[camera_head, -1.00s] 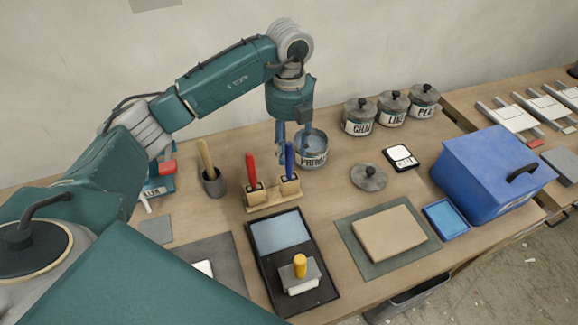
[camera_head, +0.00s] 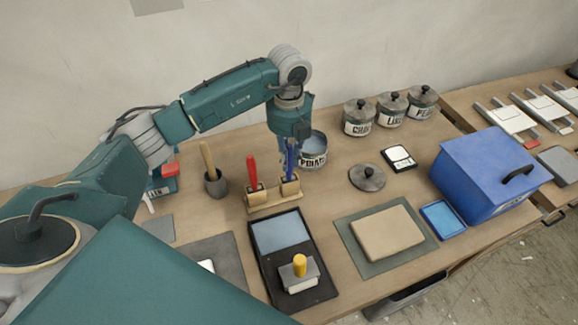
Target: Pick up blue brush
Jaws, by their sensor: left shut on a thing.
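The blue brush (camera_head: 290,161) stands upright in the right slot of a small wooden holder (camera_head: 269,202). My left gripper (camera_head: 289,148) points down from above and is shut on the blue handle. The brush's lower end is hidden in the holder. A red brush (camera_head: 252,170) stands in the left slot of the same holder. My right gripper is not in view.
An open can (camera_head: 315,158) stands close behind the gripper. A pot with a wooden tool (camera_head: 215,185) is left of the holder. A black tray (camera_head: 268,275) with a yellow-handled block lies in front. Lidded jars (camera_head: 358,122) and a blue box (camera_head: 480,180) are right.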

